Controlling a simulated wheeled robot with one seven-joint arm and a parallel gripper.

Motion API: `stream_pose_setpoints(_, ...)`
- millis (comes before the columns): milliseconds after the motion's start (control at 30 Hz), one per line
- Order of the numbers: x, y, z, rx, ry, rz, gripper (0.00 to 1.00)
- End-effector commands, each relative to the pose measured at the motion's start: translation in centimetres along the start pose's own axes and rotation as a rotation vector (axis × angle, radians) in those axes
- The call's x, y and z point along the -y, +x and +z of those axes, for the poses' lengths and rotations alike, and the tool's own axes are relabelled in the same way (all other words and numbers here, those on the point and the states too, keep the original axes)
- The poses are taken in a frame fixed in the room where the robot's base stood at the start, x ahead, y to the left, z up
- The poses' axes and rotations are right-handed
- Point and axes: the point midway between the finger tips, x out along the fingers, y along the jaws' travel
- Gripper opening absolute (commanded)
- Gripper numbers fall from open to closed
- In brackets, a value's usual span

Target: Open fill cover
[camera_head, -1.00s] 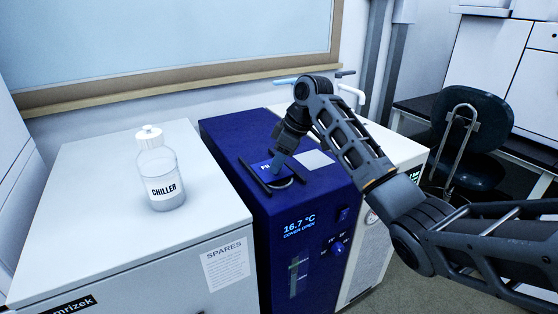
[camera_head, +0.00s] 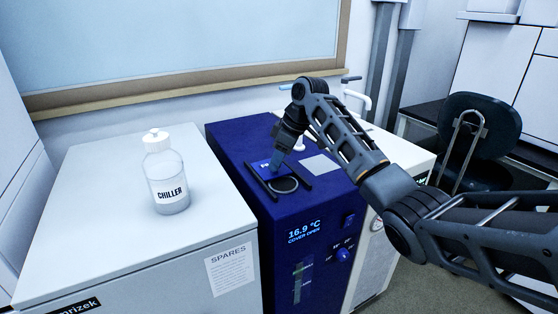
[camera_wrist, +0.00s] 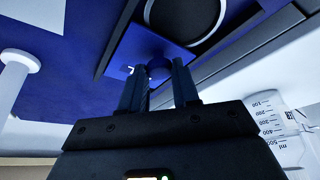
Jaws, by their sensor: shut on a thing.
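The fill cover (camera_head: 263,166) is a small blue plate with white lettering, lying between two dark rails on top of the blue chiller (camera_head: 232,140). It also shows in the wrist view (camera_wrist: 125,55). The round fill opening (camera_head: 284,185) is bare in front of the cover, and the chiller's display reads "16.9 °C, COVER OPEN". My gripper (camera_head: 276,164) reaches down onto the cover from behind. In the wrist view, my gripper (camera_wrist: 160,80) has its two fingers on either side of the cover's round blue knob (camera_wrist: 158,68), shut on it.
A clear bottle (camera_head: 167,180) labelled CHILLER stands on the white cabinet (camera_head: 100,200) at left. A white unit (camera_head: 385,240) stands right of the chiller, with a dark chair (camera_head: 478,140) beyond.

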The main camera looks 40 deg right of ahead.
Motion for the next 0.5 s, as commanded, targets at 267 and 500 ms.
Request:
stream_pose_setpoints(267, -0.02, -0.04, 0.03, -0.001, 0.001, 0.0, 0.54)
stream_pose_setpoints(500, 0.01, -0.04, 0.02, -0.001, 0.0, 0.0, 0.56)
